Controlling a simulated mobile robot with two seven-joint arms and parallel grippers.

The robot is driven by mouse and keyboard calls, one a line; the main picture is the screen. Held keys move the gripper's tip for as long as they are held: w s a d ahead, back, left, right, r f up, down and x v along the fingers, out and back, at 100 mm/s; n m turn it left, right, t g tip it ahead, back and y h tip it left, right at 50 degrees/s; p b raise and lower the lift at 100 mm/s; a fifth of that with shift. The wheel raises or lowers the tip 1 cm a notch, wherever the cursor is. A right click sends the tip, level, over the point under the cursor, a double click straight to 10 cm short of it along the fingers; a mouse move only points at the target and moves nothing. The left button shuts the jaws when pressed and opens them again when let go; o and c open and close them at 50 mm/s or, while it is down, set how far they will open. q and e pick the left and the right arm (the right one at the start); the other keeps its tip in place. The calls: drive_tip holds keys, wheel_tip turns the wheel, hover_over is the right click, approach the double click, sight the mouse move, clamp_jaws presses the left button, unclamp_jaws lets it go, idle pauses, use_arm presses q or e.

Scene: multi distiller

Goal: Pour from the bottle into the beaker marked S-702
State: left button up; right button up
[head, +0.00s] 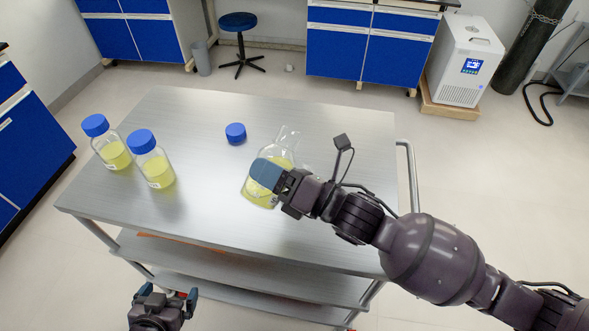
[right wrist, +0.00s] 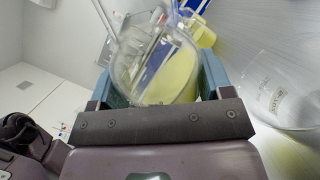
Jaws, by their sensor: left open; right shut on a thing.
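My right gripper (head: 267,174) is shut on an uncapped clear bottle (head: 258,195) with yellow liquid, near the middle of the table. In the right wrist view the bottle (right wrist: 165,70) sits between the fingers, its yellow liquid low inside. A clear beaker (right wrist: 285,92) with a small label stands to the right in that view; its label is too blurred to read, and it looks empty. Clear glass (head: 287,138) shows just behind the bottle in the head view; its outline is partly hidden. My left gripper (head: 166,297) is open and empty, in front of the table.
Two blue-capped bottles of yellow liquid, one further left (head: 107,143) and one nearer (head: 153,160), stand on the left of the metal cart table (head: 205,235). A loose blue cap (head: 236,133) lies behind the held bottle. The front left of the tabletop is clear.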

drive_tip(key=shift+s+a+f+m+b, duration=0.1)
drive_tip(key=shift+s+f+m+b, duration=0.05)
drive_tip(key=shift+f+m+b, duration=0.35)
idle(0.8)
drive_tip(key=shift+s+a+m+t+b, duration=0.15)
drive_tip(key=shift+m+t+b, duration=0.3)
drive_tip(key=shift+m, duration=0.65)
idle(1.4)
drive_tip(key=shift+r+m+t, duration=0.25)
drive_tip(key=shift+r+m, duration=0.3)
drive_tip(key=shift+m, duration=0.45)
idle(1.5)
drive_tip(key=shift+s+a+f+m+h, duration=0.15)
drive_tip(key=shift+f+m+h, duration=0.15)
drive_tip(key=shift+f+m, duration=0.35)
idle(1.0)
